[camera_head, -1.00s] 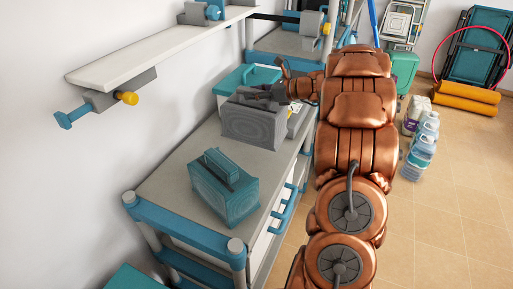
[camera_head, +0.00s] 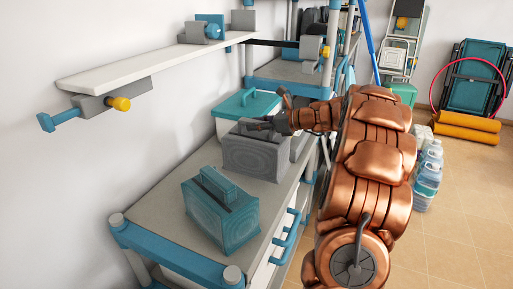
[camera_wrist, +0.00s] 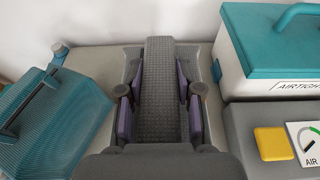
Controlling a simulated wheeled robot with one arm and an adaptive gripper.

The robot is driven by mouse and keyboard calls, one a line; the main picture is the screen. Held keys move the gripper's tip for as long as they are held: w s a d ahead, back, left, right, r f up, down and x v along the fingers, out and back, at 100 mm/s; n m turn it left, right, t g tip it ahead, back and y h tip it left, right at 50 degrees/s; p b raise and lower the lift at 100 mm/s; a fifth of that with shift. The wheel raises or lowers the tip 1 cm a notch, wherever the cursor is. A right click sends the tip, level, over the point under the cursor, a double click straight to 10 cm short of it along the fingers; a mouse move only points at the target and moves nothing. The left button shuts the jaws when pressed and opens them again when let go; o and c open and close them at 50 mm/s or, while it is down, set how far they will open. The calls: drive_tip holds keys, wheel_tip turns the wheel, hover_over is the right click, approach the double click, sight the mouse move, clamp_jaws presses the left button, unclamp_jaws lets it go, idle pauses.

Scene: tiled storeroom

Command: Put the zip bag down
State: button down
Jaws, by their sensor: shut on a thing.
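The grey zip bag (camera_head: 252,158), a boxy upright bag with a top handle, is over the grey worktop (camera_head: 170,232), between a teal bag and a teal-lidded box. I cannot tell whether its base touches the worktop. My gripper (camera_head: 258,129) reaches in from the right and is shut on the bag's top handle. In the wrist view my gripper (camera_wrist: 157,112) has its purple-padded fingers on both sides of the dark textured handle (camera_wrist: 160,72). Most of the bag's body is hidden under the gripper there.
The teal bag (camera_head: 215,212) stands nearer on the worktop; it also shows in the wrist view (camera_wrist: 50,120). A teal-lidded white box (camera_wrist: 270,80) and a grey case with a yellow button (camera_wrist: 272,144) stand close on the right. A white shelf (camera_head: 150,62) overhangs the left.

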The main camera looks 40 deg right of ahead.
sight(258, 137)
drive_tip(key=shift+f, duration=2.7)
drive_tip(key=c, duration=0.8)
unclamp_jaws()
drive_tip(key=shift+o, duration=0.2)
drive_tip(key=shift+s+d+r, duration=0.15)
drive_tip(key=shift+s+r, duration=0.05)
drive_tip(key=shift+s, duration=0.05)
drive_tip(key=v, duration=1.1)
drive_tip(key=shift+s+d, duration=0.1)
drive_tip(key=shift+s, duration=0.15)
